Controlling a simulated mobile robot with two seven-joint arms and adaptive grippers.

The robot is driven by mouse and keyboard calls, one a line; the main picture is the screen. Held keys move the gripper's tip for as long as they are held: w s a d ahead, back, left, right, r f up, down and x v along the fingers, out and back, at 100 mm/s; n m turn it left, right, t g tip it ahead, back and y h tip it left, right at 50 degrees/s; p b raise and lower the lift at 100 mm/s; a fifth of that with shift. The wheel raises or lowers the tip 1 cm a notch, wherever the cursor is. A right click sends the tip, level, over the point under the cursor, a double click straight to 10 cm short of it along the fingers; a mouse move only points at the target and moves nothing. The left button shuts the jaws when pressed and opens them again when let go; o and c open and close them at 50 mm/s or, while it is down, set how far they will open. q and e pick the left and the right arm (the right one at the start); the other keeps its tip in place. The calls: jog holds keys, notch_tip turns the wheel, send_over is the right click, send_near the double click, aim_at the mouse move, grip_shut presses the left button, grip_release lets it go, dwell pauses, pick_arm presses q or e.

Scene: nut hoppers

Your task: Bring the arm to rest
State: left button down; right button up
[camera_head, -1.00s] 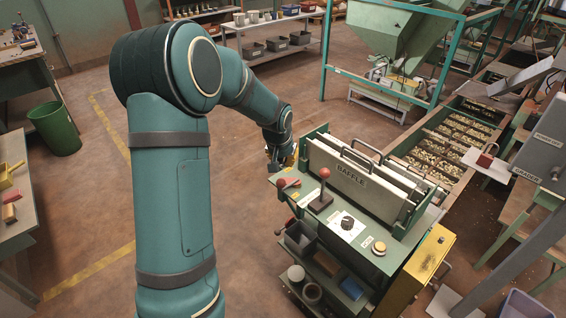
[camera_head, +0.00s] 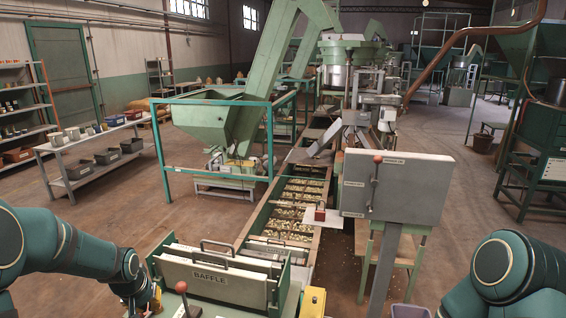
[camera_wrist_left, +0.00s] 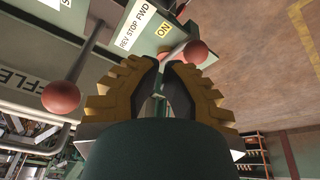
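My left arm comes in at the lower left of the head view. Its left gripper (camera_head: 152,302) is low in that view, just left of the baffle machine (camera_head: 215,277), and is partly cut off by the bottom edge. In the left wrist view the yellow stepped fingers (camera_wrist_left: 163,64) have dark inner pads and a narrow gap between their tips, with nothing seen held. A lever with a red knob (camera_wrist_left: 195,52) lies just beyond the fingertips. My right arm shows at the lower right of the head view; its gripper is out of view.
A red-knobbed lever (camera_head: 181,287) stands on the machine close to my left gripper. A grey panel on a post (camera_head: 394,187) stands between my arms. A long nut conveyor (camera_head: 287,212) runs back from the machine. Open floor lies left, before the shelf table (camera_head: 95,150).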

pick_arm(q)
jog(key=s+d+f+g+h, duration=0.15)
jog(key=s+d+f, duration=0.25)
jog(key=d+f, duration=0.4)
jog(key=s+d+f+g+h, duration=0.1)
jog(key=s+d+f+h, duration=0.1)
jog(key=s+d+f, duration=0.65)
jog(key=s+d+f+g+h, duration=0.1)
jog(key=s+d+f, duration=0.5)
jog(key=s+d, duration=0.45)
jog(key=w+r+m+t, duration=0.1)
jog(key=w+r, duration=0.3)
jog(key=r, duration=0.1)
jog(key=shift+w+d+m+t, duration=0.25)
jog(key=shift+m+t, duration=0.05)
jog(key=shift+t, duration=0.05)
jog(key=shift+r, duration=0.1)
